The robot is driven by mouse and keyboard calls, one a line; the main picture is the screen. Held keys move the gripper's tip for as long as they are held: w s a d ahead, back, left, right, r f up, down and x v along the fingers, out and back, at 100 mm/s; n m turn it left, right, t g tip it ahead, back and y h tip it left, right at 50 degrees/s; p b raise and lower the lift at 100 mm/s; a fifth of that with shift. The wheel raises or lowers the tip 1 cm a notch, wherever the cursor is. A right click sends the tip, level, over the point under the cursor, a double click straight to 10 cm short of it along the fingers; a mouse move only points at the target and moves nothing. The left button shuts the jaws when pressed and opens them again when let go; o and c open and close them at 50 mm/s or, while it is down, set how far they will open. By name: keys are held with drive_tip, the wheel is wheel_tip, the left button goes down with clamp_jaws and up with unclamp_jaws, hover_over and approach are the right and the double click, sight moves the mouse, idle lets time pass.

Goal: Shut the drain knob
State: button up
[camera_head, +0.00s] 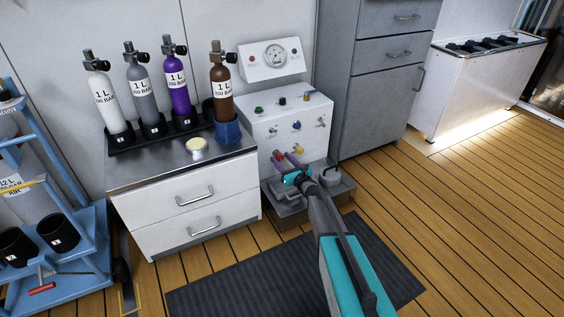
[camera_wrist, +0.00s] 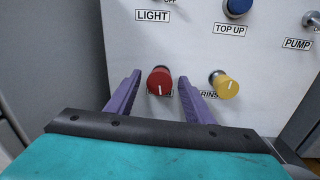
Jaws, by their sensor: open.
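A red knob (camera_wrist: 159,81) with a white mark pointing down is on the white panel in the wrist view. My gripper (camera_wrist: 160,88) is open, with one purple finger on each side of the red knob. I cannot tell whether the fingers touch it. A yellow knob (camera_wrist: 228,88) sits to the right, just outside the right finger, above a partly hidden label reading "RINS". In the head view my gripper (camera_head: 287,164) is at the lower front of the fill panel (camera_head: 262,132).
A blue knob (camera_wrist: 237,6) labelled TOP UP is above the yellow one, and a PUMP switch (camera_wrist: 310,19) is at the right. White drawers (camera_head: 190,202) with several gas bottles on top stand left of the panel. A grey cabinet (camera_head: 380,88) stands to its right.

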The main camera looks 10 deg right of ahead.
drive_tip(key=c, duration=1)
drive_tip(key=shift+m, duration=0.3)
